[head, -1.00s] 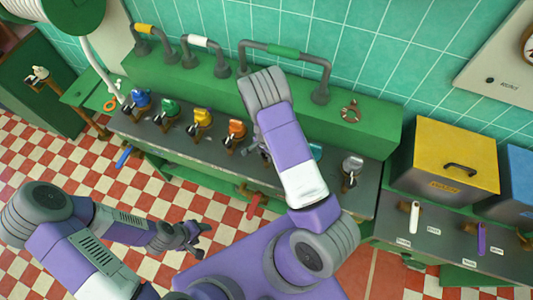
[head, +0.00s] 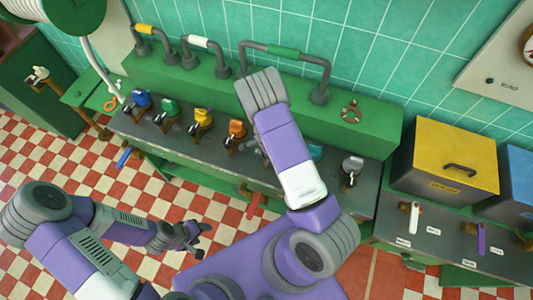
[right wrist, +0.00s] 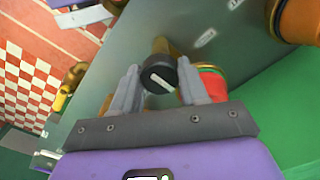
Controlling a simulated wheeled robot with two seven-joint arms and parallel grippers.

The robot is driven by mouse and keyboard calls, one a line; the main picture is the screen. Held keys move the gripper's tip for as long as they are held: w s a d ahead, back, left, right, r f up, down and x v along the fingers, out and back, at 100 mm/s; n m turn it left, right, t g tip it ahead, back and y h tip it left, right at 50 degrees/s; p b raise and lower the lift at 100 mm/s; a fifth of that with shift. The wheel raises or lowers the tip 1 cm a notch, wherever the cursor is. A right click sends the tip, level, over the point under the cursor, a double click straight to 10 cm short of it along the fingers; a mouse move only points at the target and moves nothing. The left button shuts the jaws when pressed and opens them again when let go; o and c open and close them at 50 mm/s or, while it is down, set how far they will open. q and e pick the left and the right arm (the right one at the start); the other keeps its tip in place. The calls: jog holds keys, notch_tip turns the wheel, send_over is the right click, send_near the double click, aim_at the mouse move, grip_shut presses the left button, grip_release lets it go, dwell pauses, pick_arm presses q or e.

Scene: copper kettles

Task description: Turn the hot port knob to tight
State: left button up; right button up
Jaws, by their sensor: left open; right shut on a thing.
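A round black knob (right wrist: 159,74) with a white pointer mark sits between the fingers of my right gripper (right wrist: 160,84) in the right wrist view. The fingers are closed on its sides, and the pointer mark lies slanted. A red collar on a brass fitting (right wrist: 211,82) is just right of the knob, partly behind a finger. In the head view my right forearm hides the knob and most of the right gripper. My left gripper (head: 194,238) is open and empty, over the floor in front of the bench. I cannot read any tight mark.
The steel bench front (head: 170,135) carries blue, green, yellow and orange taps, with a grey tap (head: 352,168) farther right. Pipes with coloured sleeves (head: 285,52) stand behind. A yellow bin (head: 455,155) stands at right. The checkered floor at left is mostly clear.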

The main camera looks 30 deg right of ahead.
jog(key=o, duration=1.1)
jog(key=shift+c, duration=0.2)
notch_tip(320, 180, up, 8)
jog(key=shift+f, duration=0.2)
jog(key=shift+s+f, duration=0.1)
